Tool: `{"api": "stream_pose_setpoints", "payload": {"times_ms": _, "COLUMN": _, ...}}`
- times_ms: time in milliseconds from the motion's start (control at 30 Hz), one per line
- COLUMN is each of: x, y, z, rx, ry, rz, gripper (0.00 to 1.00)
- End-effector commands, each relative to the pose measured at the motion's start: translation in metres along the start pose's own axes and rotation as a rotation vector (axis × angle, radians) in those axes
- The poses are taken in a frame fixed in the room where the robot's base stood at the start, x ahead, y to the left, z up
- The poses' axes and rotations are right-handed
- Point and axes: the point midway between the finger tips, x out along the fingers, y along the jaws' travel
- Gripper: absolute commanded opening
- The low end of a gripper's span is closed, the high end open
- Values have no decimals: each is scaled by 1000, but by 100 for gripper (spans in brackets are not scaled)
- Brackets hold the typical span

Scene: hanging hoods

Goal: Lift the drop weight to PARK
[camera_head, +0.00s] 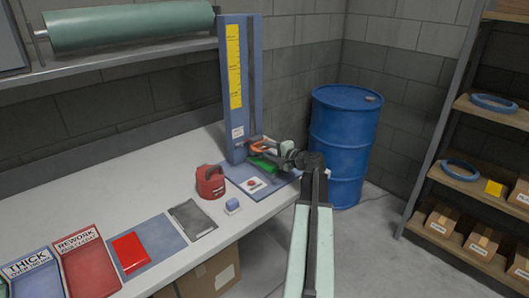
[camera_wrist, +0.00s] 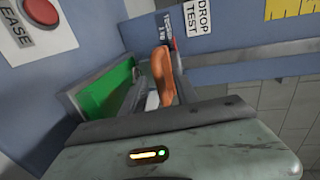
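The blue drop-test column (camera_head: 236,110) stands on the bench with a yellow scale (camera_head: 235,66). An orange curved part, which looks like the drop weight's handle (camera_head: 258,148), is low at its foot, above a green pad (camera_head: 263,163). In the wrist view the orange part (camera_wrist: 161,75) stands close in front of my gripper (camera_wrist: 158,98), with the green panel (camera_wrist: 112,88) beside it. My gripper (camera_head: 281,148) is at the foot of the column. Its fingers are partly hidden by its own body, so I cannot tell whether they grip the handle. The weight's body is hidden.
A red release button (camera_head: 254,183) sits on the blue base plate. A blue barrel (camera_head: 344,140) stands close on the right, with shelves (camera_head: 466,186) beyond.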

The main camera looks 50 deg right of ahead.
Motion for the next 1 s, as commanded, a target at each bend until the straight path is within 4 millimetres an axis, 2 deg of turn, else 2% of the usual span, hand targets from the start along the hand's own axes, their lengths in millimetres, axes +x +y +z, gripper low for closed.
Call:
{"api": "stream_pose_setpoints", "payload": {"times_ms": 33, "x": 11, "y": 2, "z": -3, "rx": 0, "ry": 1, "rz": 0, "gripper": 36}}
{"api": "stream_pose_setpoints", "payload": {"times_ms": 133, "x": 21, "y": 1, "z": -3, "rx": 0, "ry": 2, "rz": 0, "gripper": 36}}
{"api": "stream_pose_setpoints", "payload": {"times_ms": 367, "x": 22, "y": 0, "z": -3, "rx": 0, "ry": 5, "rz": 0, "gripper": 36}}
{"api": "stream_pose_setpoints", "payload": {"times_ms": 467, "x": 22, "y": 0, "z": -3, "rx": 0, "ry": 5, "rz": 0, "gripper": 14}}
{"api": "stream_pose_setpoints", "payload": {"times_ms": 500, "x": 22, "y": 0, "z": -3, "rx": 0, "ry": 5, "rz": 0, "gripper": 3}}
{"api": "stream_pose_setpoints", "payload": {"times_ms": 533, "x": 22, "y": 0, "z": -3, "rx": 0, "ry": 5, "rz": 0, "gripper": 0}}
{"api": "stream_pose_setpoints", "payload": {"times_ms": 1000, "x": 22, "y": 1, "z": -4, "rx": 0, "ry": 5, "rz": 1, "gripper": 0}}
